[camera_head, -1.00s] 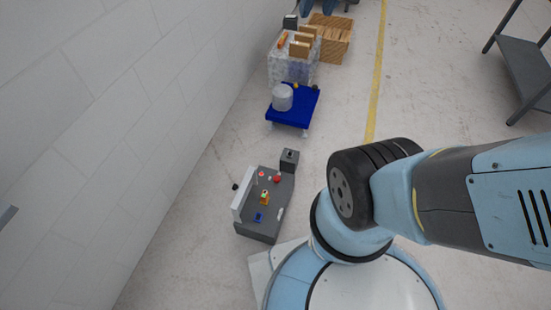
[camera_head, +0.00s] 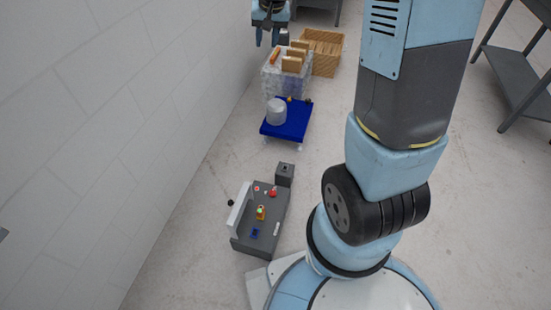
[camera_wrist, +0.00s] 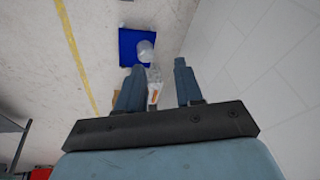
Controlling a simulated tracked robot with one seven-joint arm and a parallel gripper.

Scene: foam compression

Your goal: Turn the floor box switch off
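A small grey box (camera_head: 285,179) stands on the floor at the far end of a grey control console, with a small dark switch (camera_head: 285,167) on top. The switch's position is too small to read. My gripper (camera_head: 267,42) is high at the top of the head view, near the crate and stacked blocks and well away from the grey box. In the wrist view my gripper (camera_wrist: 159,66) has its two fingers apart with nothing between them. The grey box does not show in the wrist view.
The grey console (camera_head: 251,244) holds several small coloured parts. A blue cart (camera_head: 298,126) carries a white cylinder (camera_head: 276,112). A translucent block (camera_head: 275,79) with tan pieces, a wooden crate (camera_head: 322,58) and a grey table (camera_head: 515,77) stand farther off. A wall runs along the left.

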